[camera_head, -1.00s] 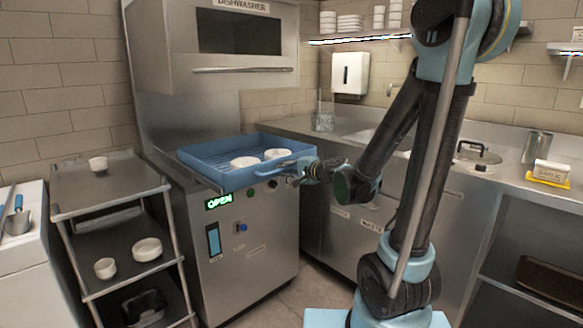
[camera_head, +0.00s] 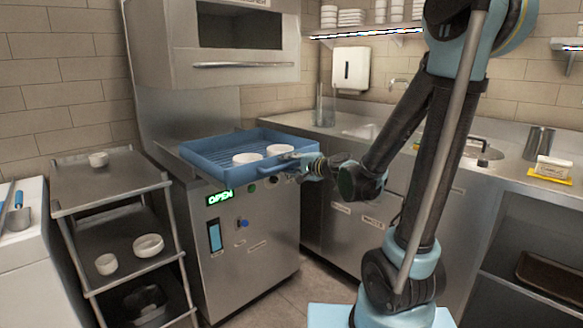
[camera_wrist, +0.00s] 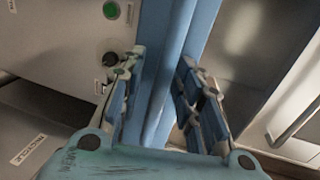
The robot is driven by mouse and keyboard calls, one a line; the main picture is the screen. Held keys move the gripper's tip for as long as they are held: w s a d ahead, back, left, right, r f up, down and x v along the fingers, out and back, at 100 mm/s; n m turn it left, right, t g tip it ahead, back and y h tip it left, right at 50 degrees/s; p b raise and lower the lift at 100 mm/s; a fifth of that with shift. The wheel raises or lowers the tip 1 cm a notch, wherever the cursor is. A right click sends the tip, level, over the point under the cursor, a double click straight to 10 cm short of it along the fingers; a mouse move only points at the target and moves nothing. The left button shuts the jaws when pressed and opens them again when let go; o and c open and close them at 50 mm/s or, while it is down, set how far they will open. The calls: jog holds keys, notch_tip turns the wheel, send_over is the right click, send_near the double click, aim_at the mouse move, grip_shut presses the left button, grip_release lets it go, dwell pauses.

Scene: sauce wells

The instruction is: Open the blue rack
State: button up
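The blue rack (camera_head: 212,167) is a shallow tray with low walls. It sits at the dishwasher opening under the raised hood, with two white bowls inside. My gripper (camera_head: 290,160) is at its front right edge, low over the dishwasher's front panel. In the wrist view, my gripper (camera_wrist: 163,80) has its two fingers apart, one on each side of a blue bar of the rack (camera_wrist: 168,60). The fingers look open around the bar; firm contact cannot be made out. The fingertips are small and partly hidden in the head view.
The dishwasher (camera_head: 245,245) shows a lit OPEN sign. A steel shelf cart (camera_head: 105,190) with white bowls stands to the left. A steel counter (camera_head: 335,135) with a sink runs behind and right of my arm. Floor space before the dishwasher is clear.

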jog(key=v, duration=1.1)
jog(key=shift+s+d, duration=0.25)
jog(key=shift+d, duration=0.1)
jog(key=shift+f, duration=0.1)
dwell(0.4)
jog(key=s+d+f+n+g+h, duration=0.4)
jog(key=s+d+f+h, duration=0.1)
jog(key=s+d+f, duration=0.3)
jog(key=s+d+f+n+g+h, duration=0.4)
jog(key=s+d+f+h, duration=0.2)
jog(key=s+d, duration=0.4)
jog(key=shift+s+d+f+n+h, duration=0.3)
jog(key=shift+s+d+f, duration=0.1)
jog(key=shift+d+f, duration=0.55)
jog(key=shift+w, duration=0.1)
jog(key=shift+w+f, duration=0.1)
jog(key=shift+w, duration=0.25)
